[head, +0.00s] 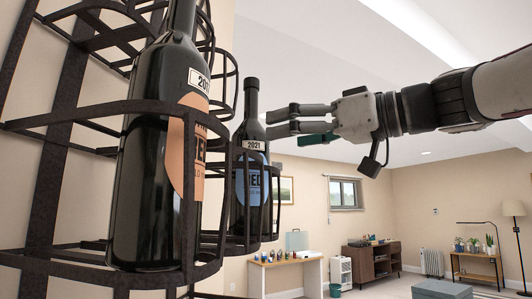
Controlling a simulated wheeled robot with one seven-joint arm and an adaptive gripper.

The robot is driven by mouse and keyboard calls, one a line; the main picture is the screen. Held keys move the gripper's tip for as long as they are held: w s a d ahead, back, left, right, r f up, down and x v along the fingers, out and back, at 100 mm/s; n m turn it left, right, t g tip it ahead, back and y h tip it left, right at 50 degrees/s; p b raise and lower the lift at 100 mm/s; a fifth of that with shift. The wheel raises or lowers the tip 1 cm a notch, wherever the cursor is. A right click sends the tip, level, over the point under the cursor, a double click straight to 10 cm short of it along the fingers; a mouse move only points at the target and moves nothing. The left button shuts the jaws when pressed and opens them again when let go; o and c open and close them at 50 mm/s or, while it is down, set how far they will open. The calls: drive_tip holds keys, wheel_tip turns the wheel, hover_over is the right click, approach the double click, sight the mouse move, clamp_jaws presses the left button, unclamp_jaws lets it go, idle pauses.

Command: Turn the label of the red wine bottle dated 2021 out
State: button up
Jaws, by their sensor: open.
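A dark bottle (160,150) with an orange label stands upright in the nearest rack holder. Its label is turned to the right and partly cut off at the bottle's edge; the date tag reads "202" with the last digit unclear. A second dark bottle (249,115) stands behind it with a blue label and a tag reading "2021". Bars cover part of both labels. My gripper (271,122) is open and empty, pointing left, just right of the second bottle's shoulder in the picture. I cannot tell whether a finger touches it.
The black metal wall rack (72,110) has curved bars around both bottles. Open room lies to the right. Far behind are a white desk (290,267), a wooden cabinet (371,262), a grey box seat (443,291) and a plant table (475,265).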

sight(250, 142)
drive_tip(key=shift+b+x, duration=0.55)
drive_tip(key=shift+x, duration=4.2)
drive_tip(key=shift+c, duration=0.3)
drive_tip(key=c, duration=1)
drive_tip(key=shift+n+g+y+b, duration=0.5)
drive_tip(key=shift+n+g+b, duration=0.1)
drive_tip(key=shift+g+b, duration=0.2)
drive_tip(key=shift+w+d+n+g+y+b, duration=0.15)
drive_tip(key=shift+n+g+y+b, duration=0.25)
drive_tip(key=shift+n+g, duration=0.6)
drive_tip(key=n+g, duration=0.1)
drive_tip(key=g, duration=0.1)
drive_tip(key=n+g+p, duration=0.1)
drive_tip(key=g, duration=0.2)
drive_tip(key=shift+r+n+y, duration=0.1)
drive_tip(key=shift+n+y, duration=0.2)
drive_tip(key=shift+y, duration=0.1)
